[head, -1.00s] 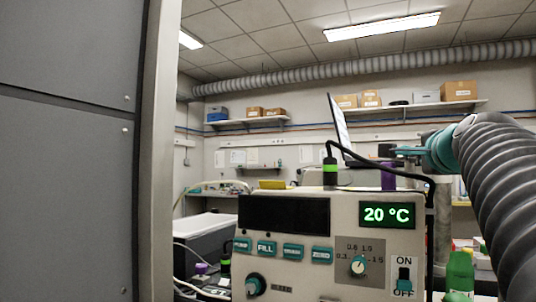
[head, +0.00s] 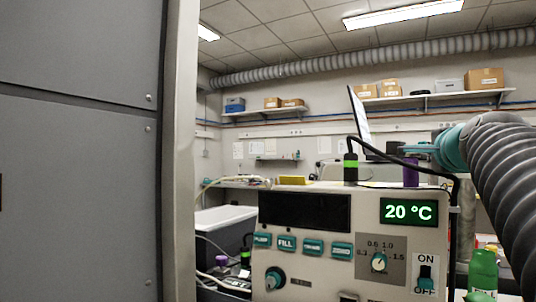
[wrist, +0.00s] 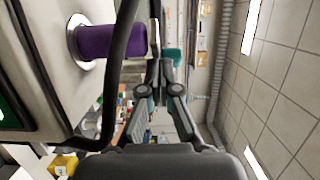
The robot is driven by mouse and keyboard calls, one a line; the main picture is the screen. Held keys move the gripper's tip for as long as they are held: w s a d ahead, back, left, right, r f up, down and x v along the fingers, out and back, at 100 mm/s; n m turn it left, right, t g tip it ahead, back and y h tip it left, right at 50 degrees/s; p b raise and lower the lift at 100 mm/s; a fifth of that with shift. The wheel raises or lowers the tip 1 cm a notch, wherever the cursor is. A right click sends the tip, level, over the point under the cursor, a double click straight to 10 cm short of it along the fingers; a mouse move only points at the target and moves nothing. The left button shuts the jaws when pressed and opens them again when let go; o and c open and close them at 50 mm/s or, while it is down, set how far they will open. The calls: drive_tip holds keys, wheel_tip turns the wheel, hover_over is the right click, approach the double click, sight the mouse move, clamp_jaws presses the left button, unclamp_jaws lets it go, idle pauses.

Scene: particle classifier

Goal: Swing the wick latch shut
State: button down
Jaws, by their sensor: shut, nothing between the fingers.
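The particle instrument (head: 300,240) is a pale box with a lit green "20 °C" display (head: 409,212). A purple cylinder (head: 410,173) stands upright on its top right; it also shows in the wrist view (wrist: 112,43), seated in a metal ring, with a black tube (wrist: 118,70) crossing in front. I cannot clearly make out the wick latch.
A black cap with a green band (head: 350,168) stands on the instrument top, its black hose arching right. A green bottle (head: 483,272) stands to the right, below my arm. A large grey cabinet (head: 75,160) fills the left side. A dark box with a pale top (head: 222,222) stands behind.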

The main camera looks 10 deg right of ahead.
wheel_tip(320, 180, up, 10)
idle(0.7)
idle(0.6)
